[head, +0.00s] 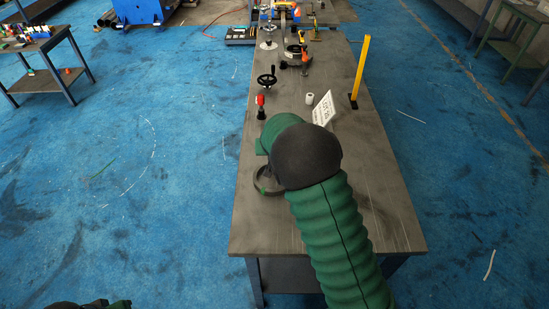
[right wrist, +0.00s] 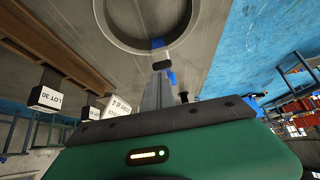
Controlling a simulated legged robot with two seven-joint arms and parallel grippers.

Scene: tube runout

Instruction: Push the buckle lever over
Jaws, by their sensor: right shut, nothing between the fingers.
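A dark round ring (head: 266,192) lies near the left edge of the table, partly hidden by my right arm; its rim also fills the top of the right wrist view (right wrist: 111,34). A small blue piece (right wrist: 158,43) shows at the ring's rim, with a black piece just beyond my fingertips; it may be the buckle lever, but I cannot tell for sure. My right gripper (right wrist: 160,72) is shut and empty, its grey fingers pointing at that rim, close to it; contact cannot be told. In the head view my arm hides its fingers.
On the table (head: 245,232) stand a red-handled part (head: 261,106), a black handwheel (head: 267,79), a white roll (head: 309,98), a white lot sign (head: 323,109) and a yellow post (head: 360,69). The front left table corner is clear.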

